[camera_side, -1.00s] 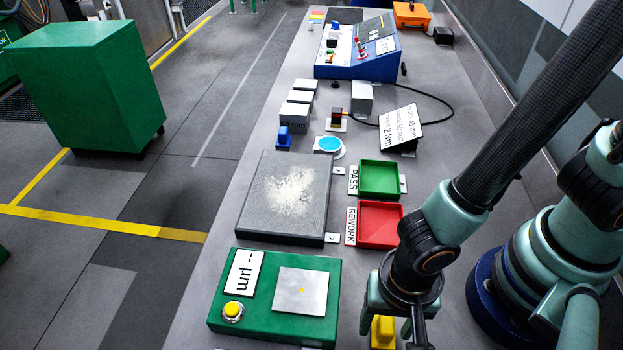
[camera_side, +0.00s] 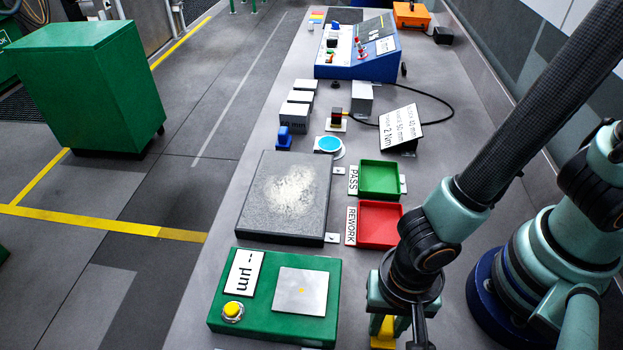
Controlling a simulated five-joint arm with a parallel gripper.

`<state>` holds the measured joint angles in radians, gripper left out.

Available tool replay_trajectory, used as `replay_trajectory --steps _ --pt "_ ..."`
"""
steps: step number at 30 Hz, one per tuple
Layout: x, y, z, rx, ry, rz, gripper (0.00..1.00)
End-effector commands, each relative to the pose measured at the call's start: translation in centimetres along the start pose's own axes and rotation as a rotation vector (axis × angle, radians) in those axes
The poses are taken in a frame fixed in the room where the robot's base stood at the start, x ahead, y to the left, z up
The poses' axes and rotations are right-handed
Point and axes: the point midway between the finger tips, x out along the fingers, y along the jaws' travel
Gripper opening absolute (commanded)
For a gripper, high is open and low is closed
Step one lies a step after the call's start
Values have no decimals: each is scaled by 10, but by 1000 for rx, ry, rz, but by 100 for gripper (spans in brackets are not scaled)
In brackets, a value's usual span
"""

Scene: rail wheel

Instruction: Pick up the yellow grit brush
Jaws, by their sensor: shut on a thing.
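The yellow grit brush (camera_side: 384,336) stands on the bench at the bottom of the side view, right of the green gauge box. My gripper (camera_side: 391,330) points down over it, with its fingers closed on the brush's upper part. The fingers and wrist hide much of the brush. Its lower end shows near the bench surface; I cannot tell whether it touches.
The green gauge box (camera_side: 222,310) with a metal plate lies left of the gripper. A dark slab (camera_side: 253,205) with pale grit, a red REWORK tray (camera_side: 366,240) and a green PASS tray (camera_side: 368,193) lie behind. A tilted sign (camera_side: 400,127) stands farther back.

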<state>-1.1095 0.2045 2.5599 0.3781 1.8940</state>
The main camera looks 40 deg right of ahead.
Motion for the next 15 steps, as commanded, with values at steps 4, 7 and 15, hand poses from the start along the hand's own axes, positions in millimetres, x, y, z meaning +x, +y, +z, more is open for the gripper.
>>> replay_trajectory --steps 4,7,15 --pt "-13 -2 1 0 -1 -3 0" --pt "-28 -2 1 0 -2 -5 0" --pt "-80 -1 0 0 -4 -11 0"
